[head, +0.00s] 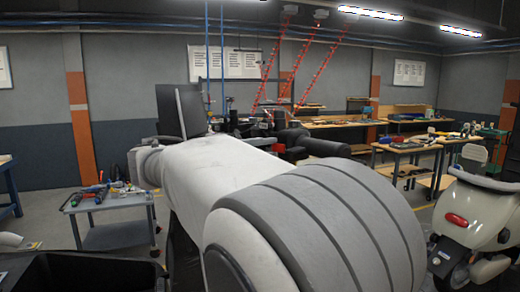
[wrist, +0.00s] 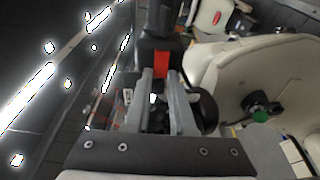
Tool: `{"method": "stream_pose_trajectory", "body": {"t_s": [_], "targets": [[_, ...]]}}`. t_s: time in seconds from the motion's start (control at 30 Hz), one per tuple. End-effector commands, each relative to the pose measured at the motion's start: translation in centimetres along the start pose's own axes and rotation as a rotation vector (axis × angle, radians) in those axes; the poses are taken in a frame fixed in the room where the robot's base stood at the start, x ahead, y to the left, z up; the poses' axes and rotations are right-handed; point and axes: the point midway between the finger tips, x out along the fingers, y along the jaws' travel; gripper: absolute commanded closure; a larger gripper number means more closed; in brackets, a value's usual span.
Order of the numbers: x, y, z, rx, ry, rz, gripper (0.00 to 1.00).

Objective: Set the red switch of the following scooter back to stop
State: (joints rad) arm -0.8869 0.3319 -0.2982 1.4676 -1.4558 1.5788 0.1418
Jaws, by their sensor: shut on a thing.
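In the wrist view, my gripper (wrist: 161,78) has its two grey fingers close together at a dark handlebar part. The red switch (wrist: 161,64) shows as a small red block between the fingertips, and the gripper is shut on it. The fingers hide part of it, and I cannot tell its setting. A cream scooter body (wrist: 265,72) fills the right of the wrist view, beside the fingers. In the head view my own arm hides the gripper and switch. A cream scooter (head: 484,215) with a red tail light stands at the right edge; I cannot tell whether it is the same one.
In the head view, a low grey cart (head: 115,204) with tools stands at left. Workbenches (head: 405,147) with tools line the back right. A dark bin (head: 80,272) is at the lower left. Floor shows between cart and back wall.

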Motion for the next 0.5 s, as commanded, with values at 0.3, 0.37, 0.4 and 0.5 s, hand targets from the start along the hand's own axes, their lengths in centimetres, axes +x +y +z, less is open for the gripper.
{"method": "stream_pose_trajectory", "body": {"t_s": [0.3,0.37,0.4,0.5], "targets": [[0.0,0.05,-0.1,-0.002,-0.012,0.0,1.0],[0.05,0.19,-0.21,-0.002,-0.032,0.001,1.0],[0.1,0.26,-0.25,-0.002,-0.052,0.001,1.0],[0.18,0.33,-0.45,-0.003,-0.108,0.001,1.0]]}}
